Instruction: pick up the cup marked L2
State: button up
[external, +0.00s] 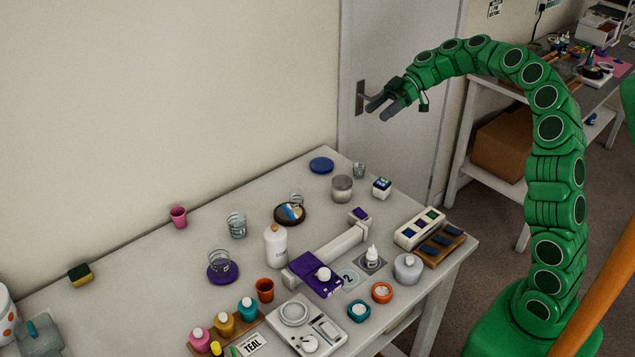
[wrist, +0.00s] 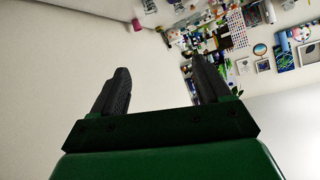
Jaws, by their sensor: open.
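My gripper (external: 377,110) is open and empty, held high in front of the door, above and behind the table's far end. Its two dark fingers (wrist: 160,68) are spread in the wrist view with nothing between them. Several cups stand on the table: a clear cup (external: 237,226), another clear cup (external: 221,260) on a purple disc, a small clear cup (external: 297,198), a clear cup (external: 359,170) at the far end, a pink cup (external: 179,217) and an orange cup (external: 265,289). I cannot read an L2 mark on any of them.
A white bottle (external: 276,247), a grey jar (external: 342,188), a purple packet (external: 316,273) and a scale (external: 312,328) crowd the table (external: 130,258). A mat (external: 348,278) bears a "2". The air around my gripper looks clear.

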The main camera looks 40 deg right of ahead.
aim_at(359, 168)
jog(key=shift+w+d+f+t, duration=1.3)
jog(key=shift+w+d+f, duration=1.55)
jog(key=shift+d, duration=1.7)
notch_tip(359, 168, down, 19)
jog(key=shift+n, duration=0.3)
jog(key=shift+r+x, duration=0.15)
jog(key=shift+x, duration=1.2)
jog(key=shift+r+x, duration=0.2)
jog(key=shift+x, duration=1.15)
jog(key=shift+r+x, duration=0.15)
jog(key=shift+x, duration=1.2)
jog(key=shift+w+a, duration=0.1)
jog(key=shift+a, duration=0.05)
jog(key=shift+c, duration=0.2)
jog(key=c, duration=1)
